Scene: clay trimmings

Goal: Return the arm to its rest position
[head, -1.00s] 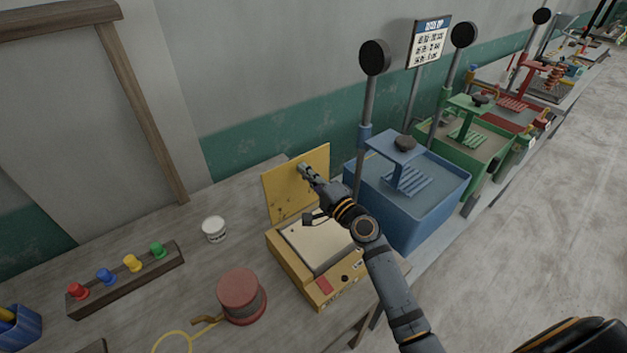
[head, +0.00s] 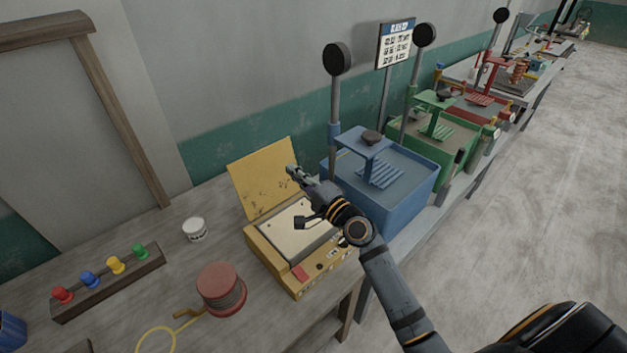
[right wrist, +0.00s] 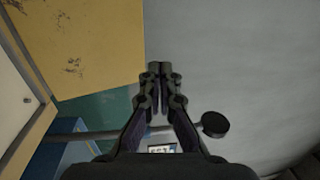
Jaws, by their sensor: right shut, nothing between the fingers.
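My right gripper (head: 292,172) is shut and empty. In the head view it is in the air above the yellow box (head: 262,240), near the right edge of the box's raised yellow lid (head: 262,178). The box is open, with a pale panel inside. In the right wrist view the shut fingers (right wrist: 159,68) show against the grey wall, with the yellow lid (right wrist: 95,40) to their left. My right arm comes in from the lower right and covers part of the box's right side. My left gripper is in no view.
A blue bin (head: 395,195) stands right of the box, with green and red stations beyond. A red spool (head: 221,290), a white jar (head: 194,229) and a rack with coloured knobs (head: 105,290) are on the table (head: 205,258). Open floor (head: 530,200) lies at right.

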